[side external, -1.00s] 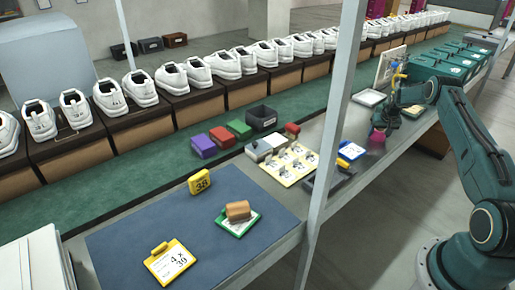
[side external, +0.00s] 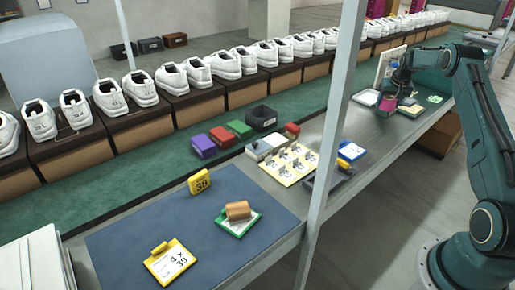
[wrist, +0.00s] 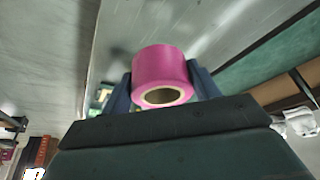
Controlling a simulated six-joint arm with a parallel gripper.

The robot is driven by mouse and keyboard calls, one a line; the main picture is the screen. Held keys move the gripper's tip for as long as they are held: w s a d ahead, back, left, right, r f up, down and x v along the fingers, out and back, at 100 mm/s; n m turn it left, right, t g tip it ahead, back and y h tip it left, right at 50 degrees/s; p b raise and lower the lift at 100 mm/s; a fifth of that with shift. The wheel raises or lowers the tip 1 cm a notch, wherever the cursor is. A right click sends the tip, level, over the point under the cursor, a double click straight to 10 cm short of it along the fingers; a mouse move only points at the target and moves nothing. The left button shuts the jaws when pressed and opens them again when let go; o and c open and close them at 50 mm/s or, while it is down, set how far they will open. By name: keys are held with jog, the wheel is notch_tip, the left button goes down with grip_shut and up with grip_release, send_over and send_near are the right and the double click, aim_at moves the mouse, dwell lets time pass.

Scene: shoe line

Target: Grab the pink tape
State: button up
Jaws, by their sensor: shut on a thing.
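The pink tape (side external: 388,104) is a roll with a pale core, near the far part of the grey bench at the right. My gripper (side external: 393,94) is over it from above, at the end of the dark green arm. In the wrist view the pink tape (wrist: 163,66) sits between the two dark fingers of my gripper (wrist: 162,88), one on each side. My gripper is shut on the roll. The open core faces the wrist camera. How high the roll is above the bench is hard to tell.
A light tray (side external: 367,97) lies just left of the tape. A green-edged card (side external: 435,98) is to its right. A grey post (side external: 335,120) stands in front of the bench. A dark tray (side external: 328,180) and a blue-and-yellow item (side external: 351,151) lie nearer. The grey bench between is clear.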

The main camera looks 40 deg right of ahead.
jog(key=shift+r, duration=2.7)
jog(key=shift+a, duration=0.1)
